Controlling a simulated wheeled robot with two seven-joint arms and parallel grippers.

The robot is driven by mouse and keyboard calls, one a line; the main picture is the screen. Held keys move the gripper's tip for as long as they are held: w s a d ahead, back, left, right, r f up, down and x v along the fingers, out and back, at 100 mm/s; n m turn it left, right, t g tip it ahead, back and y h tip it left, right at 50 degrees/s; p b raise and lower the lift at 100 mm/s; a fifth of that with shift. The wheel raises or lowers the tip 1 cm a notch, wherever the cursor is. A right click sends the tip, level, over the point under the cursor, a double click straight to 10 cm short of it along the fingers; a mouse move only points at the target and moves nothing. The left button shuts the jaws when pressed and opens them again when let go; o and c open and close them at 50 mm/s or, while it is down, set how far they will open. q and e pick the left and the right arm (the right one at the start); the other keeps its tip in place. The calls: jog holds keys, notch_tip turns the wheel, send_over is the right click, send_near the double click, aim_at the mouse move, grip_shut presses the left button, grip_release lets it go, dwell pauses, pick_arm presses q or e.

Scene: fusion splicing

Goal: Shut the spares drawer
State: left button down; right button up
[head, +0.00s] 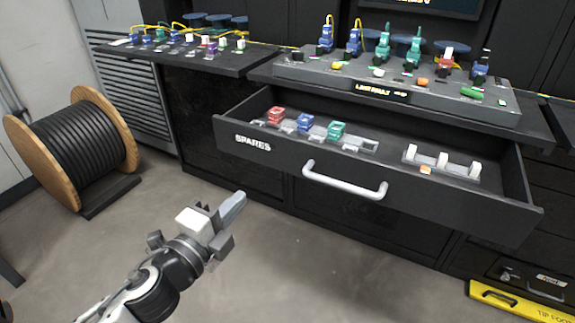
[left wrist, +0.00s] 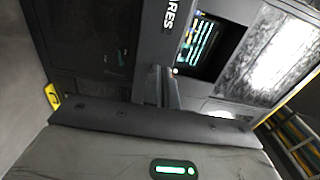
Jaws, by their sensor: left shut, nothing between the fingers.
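The spares drawer (head: 280,165) is pulled out from the dark bench, its front lettered SPARES and bearing a pale bar handle (head: 345,182). Inside are red, blue and green parts on the left and a rack with white posts on the right. My left gripper (head: 240,198) is shut and empty, in front of and below the drawer front, left of the handle and apart from it. In the left wrist view the gripper's fingers (left wrist: 168,88) point toward dark furniture, and part of the SPARES lettering shows at the top. My right gripper is not in view.
A grey console (head: 290,70) with several connectors stands on the bench above the drawer. A cable reel (head: 75,145) stands on the floor at the left. A yellow case (head: 515,305) lies at the lower right. The floor before the drawer is clear.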

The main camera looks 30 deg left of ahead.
aim_at(281, 155)
pick_arm(q)
jog(key=w, duration=0.4)
jog(key=w+p, duration=0.1)
jog(key=w, duration=0.9)
jog(key=shift+d+p, duration=0.25)
jog(key=shift+p, duration=0.1)
